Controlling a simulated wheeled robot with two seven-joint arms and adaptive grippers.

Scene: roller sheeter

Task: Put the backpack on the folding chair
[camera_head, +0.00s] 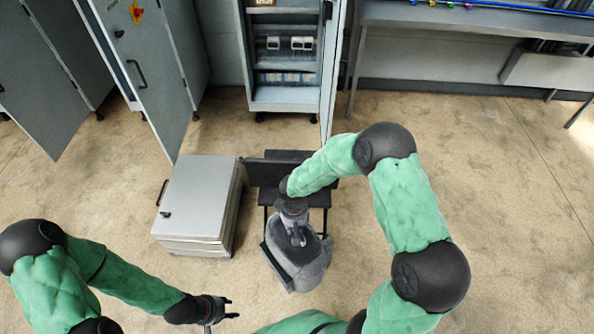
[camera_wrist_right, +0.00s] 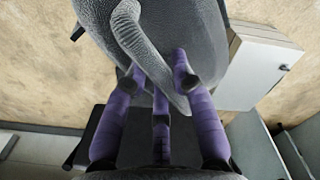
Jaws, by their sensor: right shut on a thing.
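The folding chair (camera_head: 318,198) is dark and stands in the middle of the head view, partly hidden by my right arm. The grey backpack (camera_head: 312,272) is at the chair's near side, below the seat edge in the picture. I cannot tell whether it touches the floor. My right gripper (camera_head: 298,236) is above the backpack, shut on its top loop. In the right wrist view, the purple fingers (camera_wrist_right: 158,88) close around the grey loop (camera_wrist_right: 143,45) of the backpack (camera_wrist_right: 200,25). My left gripper (camera_head: 230,308) is open and empty at the lower left, apart from the backpack.
A grey metal cabinet box (camera_head: 200,200) stands just left of the chair. An open locker (camera_head: 286,95) is behind, its door (camera_head: 335,75) swung out toward the chair. A workbench (camera_head: 450,18) runs along the back right. The floor (camera_head: 520,200) at right is clear.

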